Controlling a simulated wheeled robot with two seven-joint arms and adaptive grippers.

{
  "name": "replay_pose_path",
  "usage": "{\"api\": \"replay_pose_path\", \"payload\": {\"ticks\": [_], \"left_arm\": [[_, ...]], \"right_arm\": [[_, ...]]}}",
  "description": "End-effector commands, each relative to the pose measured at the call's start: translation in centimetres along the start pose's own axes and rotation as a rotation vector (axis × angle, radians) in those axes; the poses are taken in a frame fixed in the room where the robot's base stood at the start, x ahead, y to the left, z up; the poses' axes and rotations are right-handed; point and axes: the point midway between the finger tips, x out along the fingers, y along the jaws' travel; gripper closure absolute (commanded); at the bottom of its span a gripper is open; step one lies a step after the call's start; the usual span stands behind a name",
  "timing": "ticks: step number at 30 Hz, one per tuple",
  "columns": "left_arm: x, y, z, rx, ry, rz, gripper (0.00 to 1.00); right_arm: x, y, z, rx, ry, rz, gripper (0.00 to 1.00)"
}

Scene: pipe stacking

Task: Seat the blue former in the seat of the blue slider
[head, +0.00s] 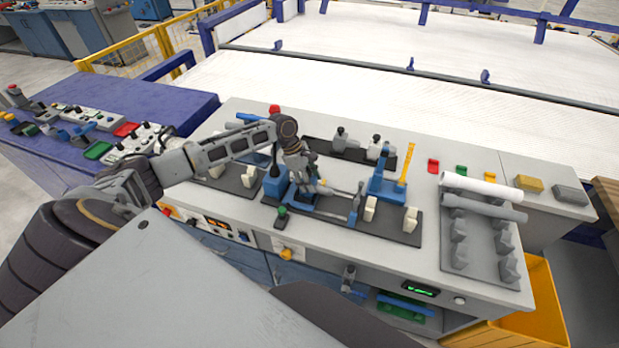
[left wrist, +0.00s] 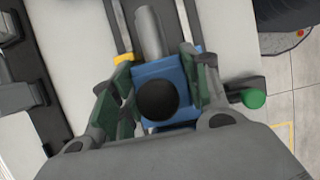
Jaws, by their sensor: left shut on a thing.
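My left gripper (head: 306,188) reaches down onto the dark fixture plate (head: 340,223) in the middle of the bench. In the left wrist view its fingers (left wrist: 160,98) stand on both sides of a blue block (left wrist: 182,72) with a round black knob on top, and are shut on it. I cannot tell whether this block is the former or part of the slider. A grey rod (left wrist: 149,33) runs out from behind it. A blue upright (head: 275,183) stands left of the gripper, and a blue piece with a yellow bar (head: 386,184) stands to the right. The seat is hidden.
White and grey pipes (head: 482,187) lie on a grey rack (head: 480,245) at right. Red, green and yellow blocks are at the back right. A second dark plate with grey clamps (head: 349,152) is behind the gripper. Bare bench top lies right of the fixture.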

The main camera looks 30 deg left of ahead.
Motion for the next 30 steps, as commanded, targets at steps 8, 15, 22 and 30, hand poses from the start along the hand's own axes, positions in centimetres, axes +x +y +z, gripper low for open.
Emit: {"api": "replay_pose_path", "payload": {"ticks": [8,15,22,30], "left_arm": [[0.05,0.06,0.02,0.001,-0.001,0.002,0.95],[0.07,0.04,0.01,0.001,-0.001,0.002,0.37],[0.11,0.01,-0.03,0.001,-0.001,0.001,0.29],[-0.03,-0.04,-0.09,0.000,0.001,-0.001,0.29]], "right_arm": [[-0.05,-0.18,-0.05,0.001,0.001,-0.002,0.60],[-0.04,-0.44,-0.12,0.002,0.002,-0.005,0.60],[-0.04,-0.45,-0.12,0.002,0.002,-0.005,0.60],[-0.03,0.00,-0.06,-0.001,0.001,0.000,0.60]]}}
